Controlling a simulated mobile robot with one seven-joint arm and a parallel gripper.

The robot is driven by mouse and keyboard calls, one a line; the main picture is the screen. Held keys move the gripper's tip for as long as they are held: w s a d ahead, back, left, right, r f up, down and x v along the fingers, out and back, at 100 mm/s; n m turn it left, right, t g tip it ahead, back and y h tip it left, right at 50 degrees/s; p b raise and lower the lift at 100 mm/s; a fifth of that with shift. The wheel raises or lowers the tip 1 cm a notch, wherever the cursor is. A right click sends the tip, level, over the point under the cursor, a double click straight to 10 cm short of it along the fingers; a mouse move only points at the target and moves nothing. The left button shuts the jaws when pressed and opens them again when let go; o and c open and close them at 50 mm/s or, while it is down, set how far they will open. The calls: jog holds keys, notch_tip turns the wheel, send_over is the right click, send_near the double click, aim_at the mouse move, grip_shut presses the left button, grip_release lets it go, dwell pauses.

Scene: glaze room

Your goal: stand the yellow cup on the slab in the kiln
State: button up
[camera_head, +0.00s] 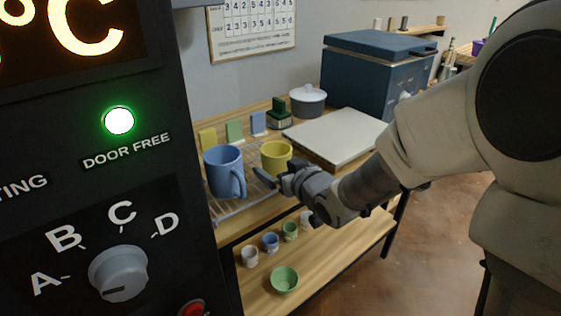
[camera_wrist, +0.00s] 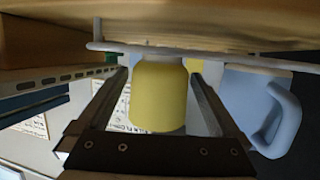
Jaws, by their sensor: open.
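The yellow cup (camera_head: 275,156) stands upright on a wire rack (camera_head: 236,211) on the wooden table, just right of a blue mug. My gripper (camera_head: 278,172) is open at the near right side of the cup. In the wrist view, which looks upside down, the yellow cup (camera_wrist: 158,97) is between the two open fingers (camera_wrist: 160,78); I cannot tell whether they touch it. A black control panel (camera_head: 110,190) with a green "DOOR FREE" light fills the left foreground, perhaps the kiln's front. No kiln interior or slab inside one shows.
The blue mug (camera_head: 223,171) stands close left of the cup, also beside the fingers in the wrist view (camera_wrist: 250,110). A pale flat board (camera_head: 340,135), a lidded grey pot (camera_head: 308,101) and a blue lidded box (camera_head: 365,75) lie behind. Small cups and a green bowl (camera_head: 285,279) occupy the lower shelf.

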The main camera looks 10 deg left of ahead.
jog(key=shift+w+a+f, duration=0.15)
jog(key=shift+w+a, duration=0.15)
jog(key=shift+w, duration=0.15)
jog(key=c, duration=1.5)
jog(key=shift+r, duration=0.2)
